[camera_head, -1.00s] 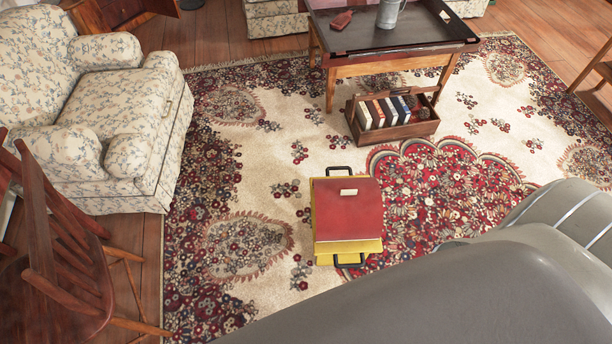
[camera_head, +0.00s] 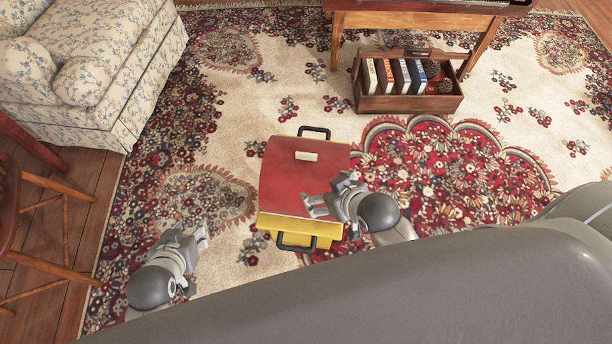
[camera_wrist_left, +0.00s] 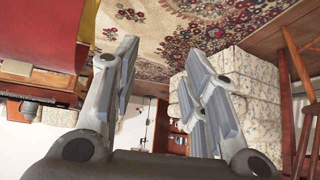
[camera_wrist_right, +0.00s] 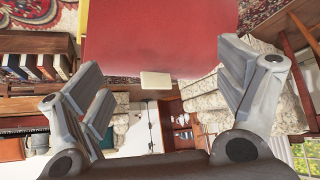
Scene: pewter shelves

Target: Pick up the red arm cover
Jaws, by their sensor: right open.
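The red arm cover (camera_head: 300,180) lies as a flat red sheet over a yellow tray-like carrier (camera_head: 318,233) with black handles. A small cream rectangle (camera_head: 306,156) sits on its far part, and it shows in the right wrist view too (camera_wrist_right: 155,82). My right gripper (camera_head: 318,205) is open over the cover's near right part; the red surface (camera_wrist_right: 160,35) fills the top middle of the right wrist view. I cannot tell whether it touches. My left gripper (camera_head: 203,236) is open and empty, left of the carrier. The cover's edge shows in the left wrist view (camera_wrist_left: 40,30).
A wooden crate (camera_head: 410,104) with books and pinecones stands behind right, in front of a wooden table (camera_head: 430,20). A floral armchair (camera_head: 85,65) is at the back left and a wooden chair (camera_head: 35,210) at the left. Patterned rug lies clear around the carrier.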

